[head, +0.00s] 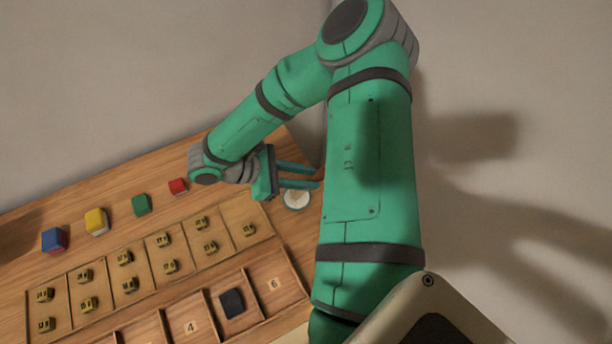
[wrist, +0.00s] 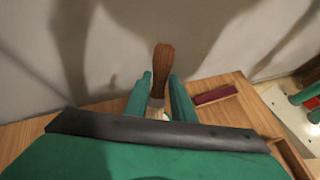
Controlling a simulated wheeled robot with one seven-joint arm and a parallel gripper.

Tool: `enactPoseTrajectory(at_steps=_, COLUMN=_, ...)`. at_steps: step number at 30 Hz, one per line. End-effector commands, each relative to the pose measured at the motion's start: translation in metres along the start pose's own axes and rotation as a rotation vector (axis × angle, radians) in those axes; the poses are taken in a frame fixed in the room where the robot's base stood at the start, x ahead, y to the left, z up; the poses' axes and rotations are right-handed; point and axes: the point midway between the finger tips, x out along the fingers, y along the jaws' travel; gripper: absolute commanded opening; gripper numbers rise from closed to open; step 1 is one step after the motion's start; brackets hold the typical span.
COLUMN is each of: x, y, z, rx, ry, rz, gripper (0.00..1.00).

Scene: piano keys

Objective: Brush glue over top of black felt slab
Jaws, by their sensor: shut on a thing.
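The black felt slab (head: 232,303) lies in a front-row compartment of the wooden tray (head: 262,242), left of the one marked 6. My gripper (head: 300,177) is well above and right of it in the head view, beside a small round pale glue dish (head: 296,200). In the wrist view my gripper (wrist: 161,88) is shut on a brush (wrist: 161,68) with a brown wooden handle. Its pale bristles show between the fingers, and their tips are hidden. I cannot tell whether they touch the dish. The brush is not clear in the head view.
Blue (head: 54,240), yellow (head: 96,221), green (head: 142,204) and red (head: 178,186) blocks stand along the table's back. A dark red bar (wrist: 215,95) lies right of the fingers in the wrist view. A wall is close behind.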

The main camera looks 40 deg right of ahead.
Motion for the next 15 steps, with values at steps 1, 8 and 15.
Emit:
enactPoseTrajectory(at_steps=1, x=0.0, y=0.0, z=0.0, rx=0.0, ry=0.0, rz=0.0, gripper=0.0)
enactPoseTrajectory(at_steps=8, x=0.001, y=-0.0001, z=-0.0015, rx=0.0, ry=0.0, rz=0.0, gripper=0.0)
enactPoseTrajectory(at_steps=15, x=0.0024, y=-0.0004, z=-0.0036, rx=0.0, ry=0.0, rz=0.0, gripper=0.0)
